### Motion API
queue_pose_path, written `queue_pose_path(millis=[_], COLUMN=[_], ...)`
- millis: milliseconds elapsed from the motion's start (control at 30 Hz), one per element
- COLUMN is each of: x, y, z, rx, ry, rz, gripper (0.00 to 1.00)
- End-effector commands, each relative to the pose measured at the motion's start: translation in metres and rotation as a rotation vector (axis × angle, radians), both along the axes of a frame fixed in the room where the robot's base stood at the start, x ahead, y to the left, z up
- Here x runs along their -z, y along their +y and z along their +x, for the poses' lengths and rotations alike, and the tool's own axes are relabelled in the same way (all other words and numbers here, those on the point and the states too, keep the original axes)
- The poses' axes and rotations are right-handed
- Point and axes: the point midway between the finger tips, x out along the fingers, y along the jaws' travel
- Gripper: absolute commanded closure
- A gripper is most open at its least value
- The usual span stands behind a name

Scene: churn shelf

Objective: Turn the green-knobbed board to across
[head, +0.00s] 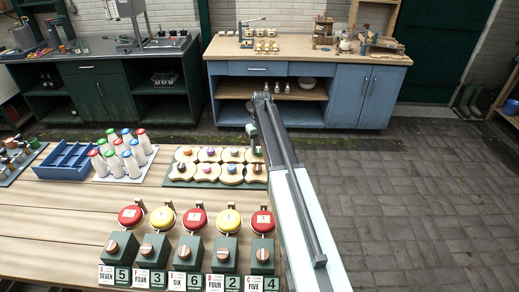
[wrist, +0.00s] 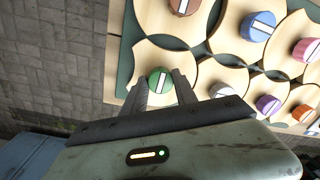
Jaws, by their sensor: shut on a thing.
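The green knob (wrist: 159,86) sits on a round pale wooden board (wrist: 146,62) at a corner of the dark green tray, seen in the wrist view. A pale bar on the knob runs roughly up and down in that view. My gripper (wrist: 160,90) has one finger on each side of the knob and is shut on it. In the head view my gripper (head: 256,148) reaches down at the far right corner of the tray (head: 215,184). My gripper and arm cover the green knob there.
Neighbouring boards with brown (wrist: 184,5), blue (wrist: 258,26) and white (wrist: 223,91) knobs lie close around. Several red and yellow dials (head: 195,218) stand nearer on the wooden table. A bottle tray (head: 155,156) and blue crate (head: 68,160) are at left.

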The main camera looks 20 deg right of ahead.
Motion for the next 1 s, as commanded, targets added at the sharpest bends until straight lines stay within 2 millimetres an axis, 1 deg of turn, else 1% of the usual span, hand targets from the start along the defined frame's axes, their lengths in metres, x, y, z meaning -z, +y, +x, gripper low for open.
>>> queue_pose_path(millis=[67, 100, 133, 167, 433, 567, 667, 900, 1000], x=[0.0, 0.0, 0.0, 0.0, 0.0, -0.007, -0.019, -0.063, -0.076], y=[0.0, 0.0, 0.0, 0.0, 0.0, 0.0, -0.001, -0.003, -0.003], z=[-0.003, -0.003, -0.003, -0.002, -0.001, -0.001, -0.001, -0.002, -0.002], rx=[0.0, 0.0, 0.0, 0.001, 0.001, 0.001, 0.001, 0.001, 0.001], ry=[0.008, 0.007, 0.007, 0.006, 0.004, 0.003, 0.003, 0.004, 0.004], rz=[0.001, 0.001, 0.001, 0.001, 0.001, 0.001, 0.001, 0.001, 0.001], gripper=[1.0, 0.55, 0.47, 0.44, 0.44, 0.44, 0.44, 0.44, 0.44])
